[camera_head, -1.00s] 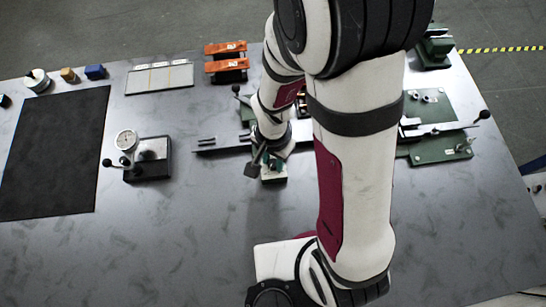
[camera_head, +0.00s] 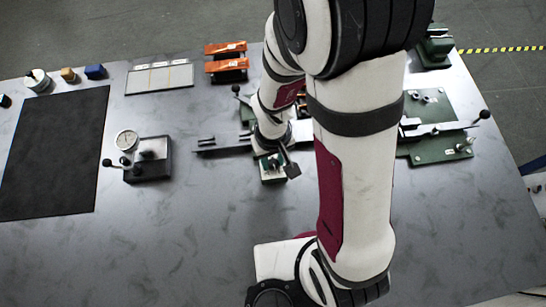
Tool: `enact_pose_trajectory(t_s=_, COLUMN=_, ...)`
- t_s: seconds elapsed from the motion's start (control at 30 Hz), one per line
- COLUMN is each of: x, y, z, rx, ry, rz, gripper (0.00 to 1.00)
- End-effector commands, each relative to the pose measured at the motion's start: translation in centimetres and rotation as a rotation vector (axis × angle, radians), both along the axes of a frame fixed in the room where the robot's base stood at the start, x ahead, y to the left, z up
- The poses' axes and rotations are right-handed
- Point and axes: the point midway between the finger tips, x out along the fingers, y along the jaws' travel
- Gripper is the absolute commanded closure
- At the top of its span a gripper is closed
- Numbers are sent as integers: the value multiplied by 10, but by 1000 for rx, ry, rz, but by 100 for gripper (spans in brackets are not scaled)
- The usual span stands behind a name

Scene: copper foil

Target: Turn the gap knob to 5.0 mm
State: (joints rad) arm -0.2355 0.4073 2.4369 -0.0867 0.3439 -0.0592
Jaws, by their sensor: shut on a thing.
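My gripper (camera_head: 274,163) is in the middle of the table, pointing down over a small pale-and-green block (camera_head: 272,180) at the front of the green machine. It is shut on the gap knob there, as far as the view lets me judge. The knob itself is hidden under the fingers and wrist. A dark flat part of my gripper sticks out to the right. The knob's scale and any reading in millimetres are too small or covered to make out.
A long dark rail (camera_head: 222,150) runs left from the machine. A green plate with a lever (camera_head: 440,130) lies to the right.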

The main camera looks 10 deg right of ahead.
Motion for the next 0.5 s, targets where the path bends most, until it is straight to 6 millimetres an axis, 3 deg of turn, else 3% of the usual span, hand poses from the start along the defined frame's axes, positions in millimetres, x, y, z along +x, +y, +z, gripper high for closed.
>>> enact_pose_trajectory(t_s=0.5, x=0, y=0, z=0, rx=0, ry=0, rz=484, gripper=100)
